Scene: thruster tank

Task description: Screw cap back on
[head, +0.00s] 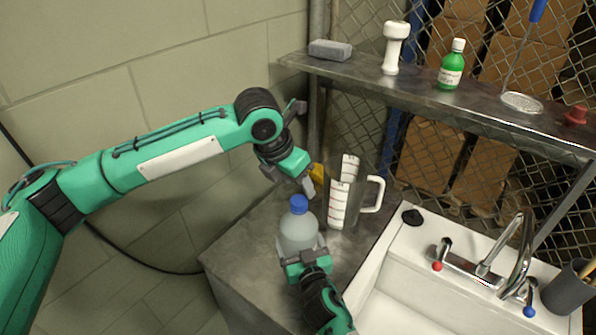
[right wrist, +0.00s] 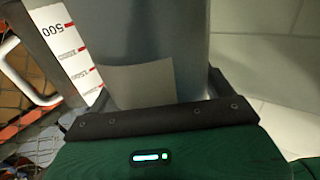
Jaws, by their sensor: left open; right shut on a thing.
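A pale translucent bottle (head: 298,232) stands upright near the front of the grey counter in the head view. A blue cap (head: 298,204) sits on top of its neck; I cannot tell whether it is threaded tight. My right gripper (head: 301,247) is shut around the bottle's body from the front. In the right wrist view the bottle (right wrist: 150,40) fills the space between the fingers, with its cap out of view. My left gripper (head: 308,184) is open and empty, above and slightly right of the cap, apart from it.
A measuring jug (head: 340,195) stands just right of the bottle, its scale also in the right wrist view (right wrist: 72,48). A yellow object (head: 317,174) is partly hidden behind my left gripper. The white sink (head: 410,245) lies to the right. A metal shelf (head: 440,98) runs above.

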